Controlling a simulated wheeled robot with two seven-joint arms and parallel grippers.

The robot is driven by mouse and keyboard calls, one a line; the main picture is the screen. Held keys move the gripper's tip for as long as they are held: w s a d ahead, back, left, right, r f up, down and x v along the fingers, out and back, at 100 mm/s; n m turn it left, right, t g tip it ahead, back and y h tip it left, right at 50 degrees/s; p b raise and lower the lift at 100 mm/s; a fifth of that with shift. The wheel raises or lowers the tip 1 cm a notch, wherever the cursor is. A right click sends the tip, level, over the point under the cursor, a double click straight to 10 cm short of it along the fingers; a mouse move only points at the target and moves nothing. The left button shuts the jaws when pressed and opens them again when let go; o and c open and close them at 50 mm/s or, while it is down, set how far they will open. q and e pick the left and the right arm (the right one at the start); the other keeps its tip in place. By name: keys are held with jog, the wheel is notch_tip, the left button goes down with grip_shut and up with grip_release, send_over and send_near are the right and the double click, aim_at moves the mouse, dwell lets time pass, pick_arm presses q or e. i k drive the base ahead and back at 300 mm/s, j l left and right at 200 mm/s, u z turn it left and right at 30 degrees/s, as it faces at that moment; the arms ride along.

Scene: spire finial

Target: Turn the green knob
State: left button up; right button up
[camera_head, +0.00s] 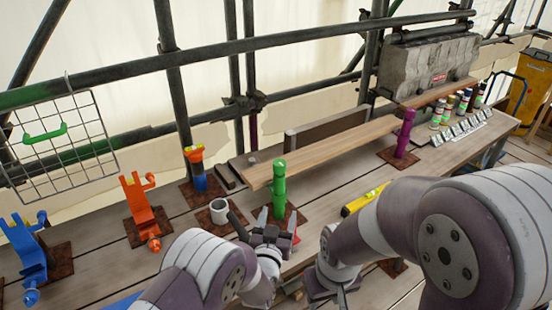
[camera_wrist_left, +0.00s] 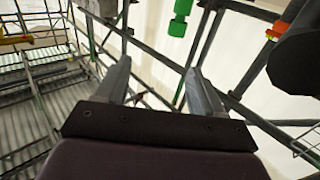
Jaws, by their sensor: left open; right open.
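A green upright fixture (camera_head: 279,188), with a narrower knob-like top, stands on a rusty plate on the plank bench in the head view. A green part (camera_wrist_left: 180,28) also shows at the top of the left wrist view, beyond the fingers and not between them. My left gripper (camera_head: 268,222) is just in front of the green fixture's base, open; it also shows open and empty in the left wrist view (camera_wrist_left: 158,62). My right gripper (camera_head: 335,288) is low near the bench's front edge, partly hidden by its own arm.
A white cup (camera_head: 219,210) and an orange-and-blue fixture (camera_head: 196,168) stand left of the green fixture. Orange (camera_head: 143,208) and blue (camera_head: 25,250) brackets are further left. A yellow tool (camera_head: 363,199) lies to the right. A purple post (camera_head: 405,135) stands near a loose plank (camera_head: 330,150).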

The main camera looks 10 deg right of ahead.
aim_at(278, 164)
jog(key=i+l, duration=0.15)
jog(key=i, duration=0.3)
jog(key=i+l, duration=0.15)
jog(key=i, duration=0.3)
